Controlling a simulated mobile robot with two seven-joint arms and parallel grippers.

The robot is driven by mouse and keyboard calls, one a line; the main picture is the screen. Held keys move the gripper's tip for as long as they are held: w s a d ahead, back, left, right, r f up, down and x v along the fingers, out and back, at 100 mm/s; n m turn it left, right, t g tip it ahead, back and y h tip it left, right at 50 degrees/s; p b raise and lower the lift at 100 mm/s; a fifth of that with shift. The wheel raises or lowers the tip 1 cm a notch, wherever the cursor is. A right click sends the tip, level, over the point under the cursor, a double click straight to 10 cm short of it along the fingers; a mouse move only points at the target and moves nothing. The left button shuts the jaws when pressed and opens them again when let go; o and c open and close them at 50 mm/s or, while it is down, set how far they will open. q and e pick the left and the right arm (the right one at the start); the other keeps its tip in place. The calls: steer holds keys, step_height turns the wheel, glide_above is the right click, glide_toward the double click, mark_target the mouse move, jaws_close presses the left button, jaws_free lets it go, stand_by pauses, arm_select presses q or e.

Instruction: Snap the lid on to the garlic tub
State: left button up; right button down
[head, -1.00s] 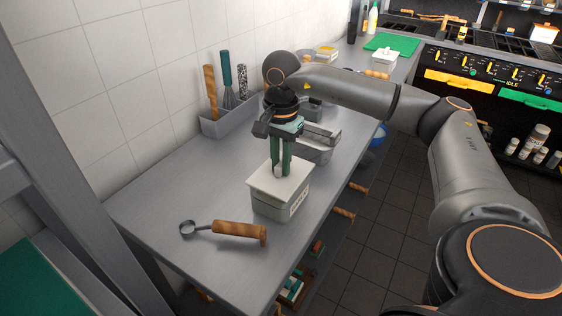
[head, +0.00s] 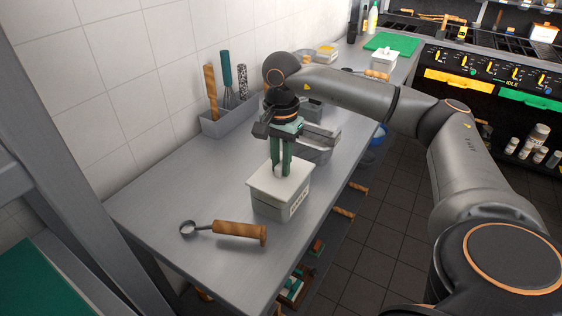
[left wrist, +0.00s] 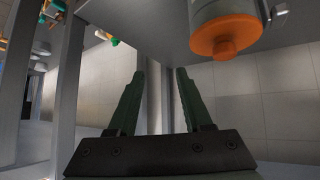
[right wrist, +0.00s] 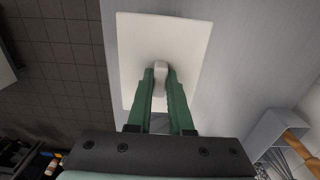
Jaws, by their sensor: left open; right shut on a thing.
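The white garlic tub (head: 278,207) stands upright on the grey metal counter, its front label too small to read. The white square lid (head: 262,183) lies over the tub's top; I cannot tell whether it is snapped down. My right gripper (head: 280,172) points straight down and is shut on the lid's knob. In the right wrist view the lid (right wrist: 135,60) spreads around its knob (right wrist: 160,72), between the green fingers, and hides the tub below. My left gripper (left wrist: 160,85) is open and empty in the left wrist view, out of the head view.
A ladle with a wooden handle (head: 240,232) lies in front of the tub. A grey utensil holder (head: 224,121) stands by the wall, and grey containers (head: 318,146) stand behind the tub. The counter's left side is clear.

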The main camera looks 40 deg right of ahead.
steer(key=shift+f+b, duration=0.45)
steer(key=shift+f, duration=0.15)
steer(key=c, duration=0.7)
jaws_free()
steer(key=shift+c, duration=0.2)
step_height(320, 180, up, 13)
steer(key=p, duration=0.1)
steer(key=shift+f, duration=0.2)
